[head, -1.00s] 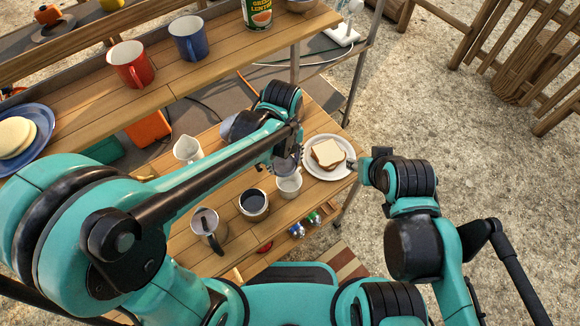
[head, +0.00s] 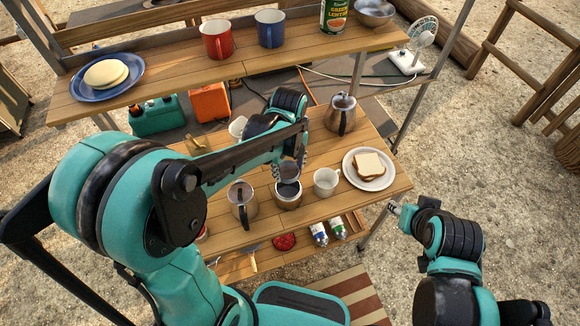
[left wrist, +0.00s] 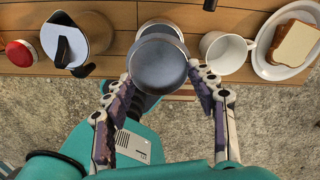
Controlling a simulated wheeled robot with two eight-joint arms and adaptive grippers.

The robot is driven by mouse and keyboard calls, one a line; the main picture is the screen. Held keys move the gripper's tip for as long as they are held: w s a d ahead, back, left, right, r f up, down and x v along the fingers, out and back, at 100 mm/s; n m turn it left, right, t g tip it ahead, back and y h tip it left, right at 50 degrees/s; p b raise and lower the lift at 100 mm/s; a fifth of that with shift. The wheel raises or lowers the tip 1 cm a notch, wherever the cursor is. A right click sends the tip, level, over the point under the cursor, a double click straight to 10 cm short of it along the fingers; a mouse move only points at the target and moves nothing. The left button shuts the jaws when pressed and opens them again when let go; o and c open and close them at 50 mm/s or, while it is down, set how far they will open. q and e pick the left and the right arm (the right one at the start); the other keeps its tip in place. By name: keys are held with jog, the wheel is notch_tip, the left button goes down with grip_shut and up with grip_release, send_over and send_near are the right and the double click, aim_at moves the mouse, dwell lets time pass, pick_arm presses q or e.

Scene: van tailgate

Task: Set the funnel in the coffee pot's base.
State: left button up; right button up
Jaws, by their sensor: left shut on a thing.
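My left gripper (left wrist: 160,88) is shut on the grey metal funnel (left wrist: 158,68), its round rim facing the wrist camera. In the head view the funnel (head: 289,171) hangs just above the coffee pot's base (head: 288,198), a small open metal cup on the lower shelf. In the left wrist view the base (left wrist: 160,27) shows partly behind the funnel. The funnel's underside is hidden, so I cannot tell whether it touches. A metal pot part with a black handle (head: 242,205) stands left of the base. My right gripper (head: 397,207) is off the shelf's right end; its jaws are too small to read.
A white mug (head: 326,181) stands close right of the base, then a plate (head: 391,180) with a sandwich. A kettle (head: 341,114) is behind. Another white vessel (head: 238,127) is partly behind my left arm. The upper shelf holds red (head: 217,40) and blue (head: 269,29) mugs.

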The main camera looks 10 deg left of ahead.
pick_arm(q)
jog(key=shift+w+f+b, duration=0.1)
jog(key=shift+f+b, duration=0.3)
jog(key=shift+f, duration=0.3)
jog(key=shift+f+b, duration=2.9)
jog(key=shift+f, duration=0.75)
jog(key=o, duration=1.2)
notch_tip(320, 180, up, 12)
